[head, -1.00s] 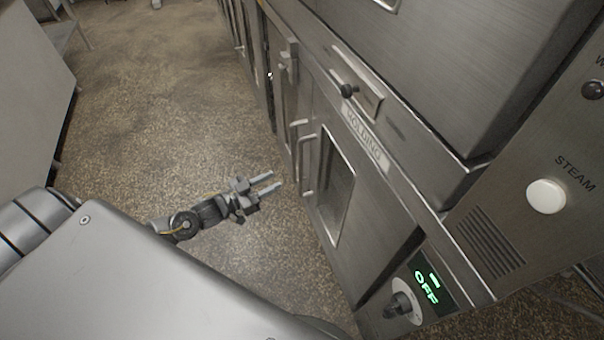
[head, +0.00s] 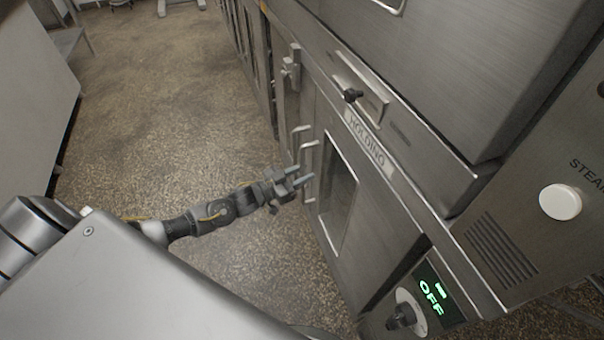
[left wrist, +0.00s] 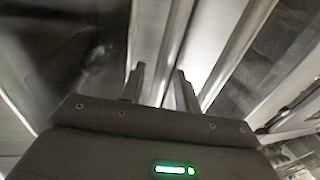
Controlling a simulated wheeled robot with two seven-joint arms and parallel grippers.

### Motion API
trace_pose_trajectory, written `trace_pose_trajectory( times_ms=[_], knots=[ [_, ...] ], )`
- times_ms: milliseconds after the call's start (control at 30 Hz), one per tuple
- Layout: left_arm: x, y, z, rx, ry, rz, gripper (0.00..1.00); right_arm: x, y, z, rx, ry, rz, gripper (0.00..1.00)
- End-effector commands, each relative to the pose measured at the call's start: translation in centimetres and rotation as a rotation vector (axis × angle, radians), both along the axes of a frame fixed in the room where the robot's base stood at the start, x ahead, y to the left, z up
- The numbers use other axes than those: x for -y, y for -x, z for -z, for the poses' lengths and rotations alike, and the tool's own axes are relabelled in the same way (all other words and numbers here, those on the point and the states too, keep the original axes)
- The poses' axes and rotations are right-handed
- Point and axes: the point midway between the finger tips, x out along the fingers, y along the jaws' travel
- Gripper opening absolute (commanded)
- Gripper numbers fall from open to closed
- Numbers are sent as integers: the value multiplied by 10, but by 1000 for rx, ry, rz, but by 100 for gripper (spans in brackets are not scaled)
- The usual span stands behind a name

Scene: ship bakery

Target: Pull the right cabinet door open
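The right cabinet door (head: 372,215) is a steel door with a dark window, below the HOLDING label, and looks shut. Its upright bar handle (head: 308,160) is at the door's left side. My left gripper (head: 298,176) is open, with its fingertips close to this handle; I cannot tell whether the bar lies between them or they touch it. In the left wrist view the two fingers (left wrist: 160,88) stand apart before blurred bright upright strips. My right gripper is not in view.
The left door's handle (head: 296,140) stands just beside the right one. A control panel with a knob (head: 403,316) and a lit OFF display (head: 431,298) is to the right. Speckled floor (head: 190,110) is clear to the left.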

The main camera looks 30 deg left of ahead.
Motion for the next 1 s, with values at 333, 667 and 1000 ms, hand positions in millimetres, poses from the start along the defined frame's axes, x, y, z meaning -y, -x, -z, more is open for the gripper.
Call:
trace_pose_trajectory(
  times_ms=[333,667,1000],
  knots=[
    [2,-3,0,-1,-1,1,31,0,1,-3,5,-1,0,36],
    [1,-3,0,-1,-1,0,0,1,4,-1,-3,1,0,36],
    [3,-1,-1,-1,0,-12,0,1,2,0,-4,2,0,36]
  ],
)
